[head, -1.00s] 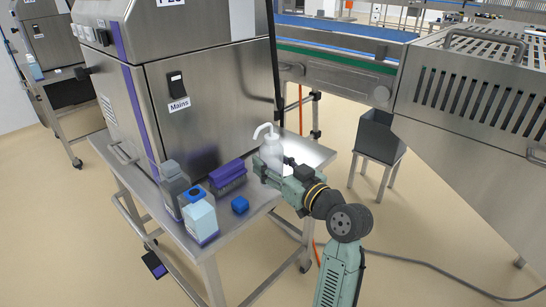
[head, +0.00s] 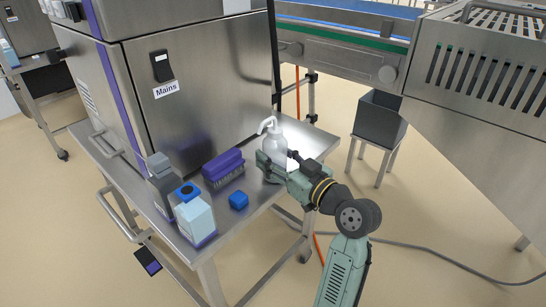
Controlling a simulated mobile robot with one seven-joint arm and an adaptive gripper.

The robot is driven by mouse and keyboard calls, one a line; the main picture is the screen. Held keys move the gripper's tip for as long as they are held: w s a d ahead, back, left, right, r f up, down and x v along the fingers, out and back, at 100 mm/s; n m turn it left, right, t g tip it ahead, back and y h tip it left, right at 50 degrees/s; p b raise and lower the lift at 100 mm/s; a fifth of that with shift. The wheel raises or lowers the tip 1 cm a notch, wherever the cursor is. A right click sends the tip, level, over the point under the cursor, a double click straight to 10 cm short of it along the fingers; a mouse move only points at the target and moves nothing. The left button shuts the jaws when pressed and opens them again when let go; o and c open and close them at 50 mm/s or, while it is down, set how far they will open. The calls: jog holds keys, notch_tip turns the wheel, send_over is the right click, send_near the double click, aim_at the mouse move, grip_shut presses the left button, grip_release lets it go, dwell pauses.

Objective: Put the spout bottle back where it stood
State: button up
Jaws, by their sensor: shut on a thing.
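The spout bottle (head: 274,145) is a pale, translucent bottle with a white bent spout at its top. It is upright at the right end of the steel table (head: 254,211), close to the machine's front. My gripper (head: 272,168) reaches in from the right and is shut on the bottle's lower body, hiding part of it. I cannot tell whether the bottle's base touches the table.
The steel machine (head: 205,90) rises behind. Bare tabletop lies in front of the brush and to the bottle's right.

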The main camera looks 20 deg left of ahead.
jog(key=shift+r, duration=0.1)
jog(key=o, duration=1.3)
jog(key=shift+f, duration=0.2)
jog(key=shift+r, duration=0.1)
